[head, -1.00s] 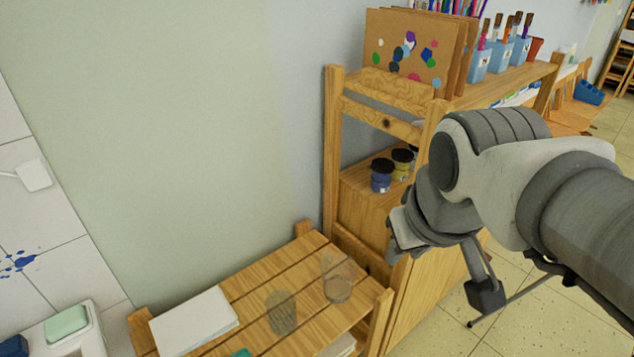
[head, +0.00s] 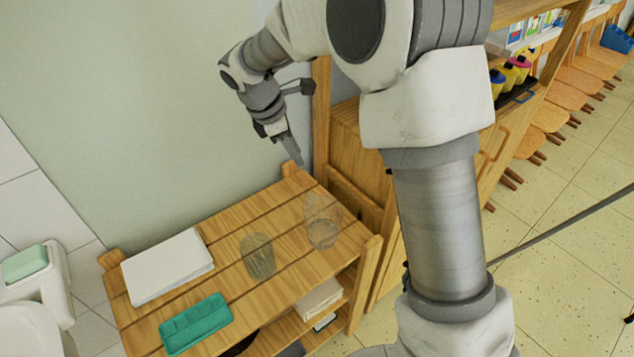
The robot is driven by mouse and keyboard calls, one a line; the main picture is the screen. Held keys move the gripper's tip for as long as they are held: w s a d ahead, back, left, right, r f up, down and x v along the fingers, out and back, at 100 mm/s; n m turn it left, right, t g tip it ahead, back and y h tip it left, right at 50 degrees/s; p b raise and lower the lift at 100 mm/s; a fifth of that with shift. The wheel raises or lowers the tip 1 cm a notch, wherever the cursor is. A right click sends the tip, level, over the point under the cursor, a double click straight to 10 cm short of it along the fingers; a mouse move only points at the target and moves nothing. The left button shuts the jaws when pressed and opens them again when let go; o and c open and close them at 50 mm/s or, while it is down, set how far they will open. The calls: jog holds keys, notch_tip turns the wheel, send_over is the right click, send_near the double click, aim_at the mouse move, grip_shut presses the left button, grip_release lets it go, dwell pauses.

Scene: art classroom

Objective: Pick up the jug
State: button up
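Two clear vessels stand on the slatted wooden table in the head view. The right one (head: 322,222) is wider and see-through, and looks most like the jug; its handle is hard to make out. The left one (head: 257,258) is a ribbed, greyish, tumbler-like vessel. My gripper (head: 289,148) hangs near the wall above the back right corner of the table, behind and above the right vessel and apart from both. It is seen from the side, and the gap between its fingers cannot be made out. Nothing is visible in it.
The wooden table (head: 223,236) also bears white paper (head: 168,265) and a teal paint tray (head: 195,323). A wooden shelf unit (head: 358,165) stands close on the right. The wall is just behind. A white basin (head: 30,330) is at left.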

aim_at(307, 202)
jog(key=w+a+f+n, duration=0.2)
jog(key=a+f+n, duration=0.15)
jog(key=f, duration=0.35)
jog(key=shift+m, duration=0.25)
jog(key=shift+d+b+x, duration=0.1)
jog(key=shift+b+x, duration=1.15)
jog(key=shift+x, duration=3.15)
jog(key=shift+d+b+x, duration=0.15)
jog(key=shift+b+x, duration=1.05)
jog(key=shift+x, duration=3.2)
jog(key=shift+r, duration=0.15)
grip_shut()
